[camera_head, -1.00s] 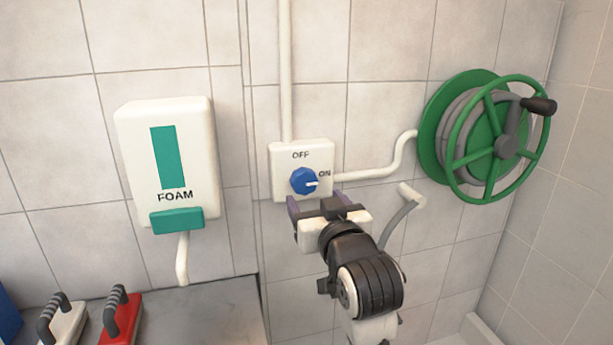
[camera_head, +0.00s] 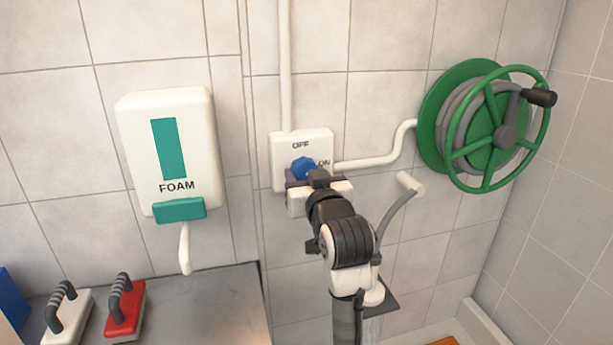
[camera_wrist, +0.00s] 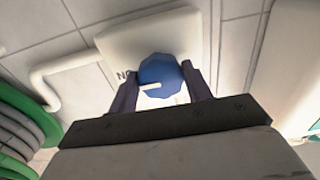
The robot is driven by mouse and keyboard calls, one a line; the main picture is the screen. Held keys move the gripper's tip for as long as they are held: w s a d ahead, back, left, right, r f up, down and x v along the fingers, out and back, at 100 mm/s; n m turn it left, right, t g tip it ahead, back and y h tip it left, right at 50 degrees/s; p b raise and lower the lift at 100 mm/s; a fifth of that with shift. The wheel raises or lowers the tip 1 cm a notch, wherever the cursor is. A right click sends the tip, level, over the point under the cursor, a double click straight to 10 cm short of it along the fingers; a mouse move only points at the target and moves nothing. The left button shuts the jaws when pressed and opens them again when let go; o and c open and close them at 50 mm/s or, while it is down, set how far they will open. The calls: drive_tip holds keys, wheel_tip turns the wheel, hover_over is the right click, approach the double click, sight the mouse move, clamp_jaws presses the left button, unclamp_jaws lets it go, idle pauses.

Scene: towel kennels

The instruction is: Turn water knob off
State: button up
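The blue water knob (camera_head: 304,167) sits on a white wall plate (camera_head: 283,150) marked OFF at the top and ON at the right. In the wrist view the knob (camera_wrist: 159,78) shows a white pointer line directed toward the ON lettering. My gripper (camera_wrist: 158,85) has its two dark fingers apart, one on each side of the knob. The fingers look very close to the knob, but I cannot tell whether they touch it. In the head view my gripper (camera_head: 305,176) covers the knob's lower part.
White pipes (camera_head: 370,162) run from the plate up the wall and right to a green hose reel (camera_head: 485,125). A foam dispenser (camera_head: 195,150) hangs at the left. Red (camera_head: 126,308) and white (camera_head: 66,316) handled brushes lie on a grey counter (camera_head: 205,315).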

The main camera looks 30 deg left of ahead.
drive_tip(key=shift+c, duration=1.3)
drive_tip(key=shift+n, duration=0.3)
drive_tip(key=shift+w+d+r+n+b, duration=0.1)
drive_tip(key=shift+n+b, duration=3.55)
drive_tip(key=shift+n, duration=4.95)
drive_tip(key=o, duration=1)
drive_tip(key=shift+c, duration=0.2)
